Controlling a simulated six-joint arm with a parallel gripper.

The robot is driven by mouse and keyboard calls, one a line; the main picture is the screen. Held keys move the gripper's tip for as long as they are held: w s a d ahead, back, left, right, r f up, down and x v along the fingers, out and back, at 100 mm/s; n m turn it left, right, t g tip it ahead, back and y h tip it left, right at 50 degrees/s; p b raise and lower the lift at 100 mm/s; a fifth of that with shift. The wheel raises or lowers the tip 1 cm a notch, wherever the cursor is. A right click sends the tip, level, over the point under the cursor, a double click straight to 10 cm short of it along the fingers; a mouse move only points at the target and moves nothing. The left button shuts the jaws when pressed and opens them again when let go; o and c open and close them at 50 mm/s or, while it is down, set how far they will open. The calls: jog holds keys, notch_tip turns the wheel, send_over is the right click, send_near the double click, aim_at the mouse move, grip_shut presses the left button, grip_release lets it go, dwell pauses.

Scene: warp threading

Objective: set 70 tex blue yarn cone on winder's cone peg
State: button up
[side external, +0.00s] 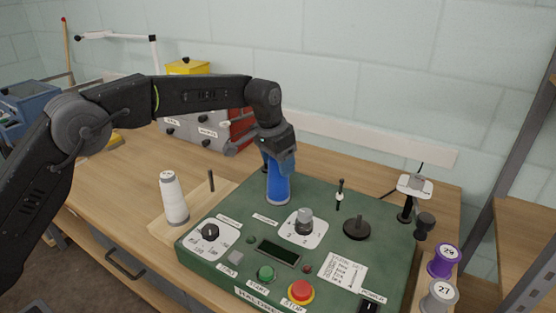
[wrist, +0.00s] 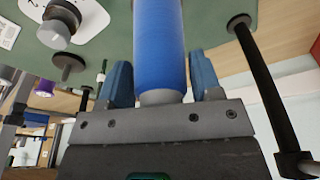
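The blue yarn cone (side external: 278,186) stands about upright at the back left of the green winder (side external: 335,215), its base at or just above the deck. Any peg beneath or inside it is hidden. My gripper (side external: 282,160) points down over the cone's top.
A white cone (side external: 173,197) and a bare dark peg (side external: 211,181) stand on a wooden board to the left. A dark post (wrist: 262,85) rises beside the gripper. The winder bears knobs, a black disc (side external: 357,228) and a thin guide (side external: 340,194). Purple (side external: 444,262) and grey (side external: 439,296) spools stand right.

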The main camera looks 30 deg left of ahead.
jog(key=o, duration=0.4)
jog(key=shift+c, duration=0.2)
notch_tip(320, 180, up, 13)
jog(key=s+a, duration=0.1)
jog(key=s, duration=0.1)
jog(key=s+a+r+n+t, duration=0.1)
jog(key=s+a+r, duration=0.35)
jog(key=s, duration=0.35)
jog(key=s+a+f+n+t, duration=0.1)
jog(key=s+a+f, duration=0.1)
jog(key=s, duration=0.7)
jog(key=s+a+f+n, duration=0.1)
jog(key=s+f, duration=0.3)
jog(key=s, duration=0.5)
jog(key=s+a+f+n+t, duration=0.1)
jog(key=s+a+f, duration=0.2)
jog(key=s, duration=0.6)
jog(key=shift+s+a+f+t+y, duration=0.3)
jog(key=shift+s+f+y, duration=0.1)
jog(key=shift+f, duration=0.1)
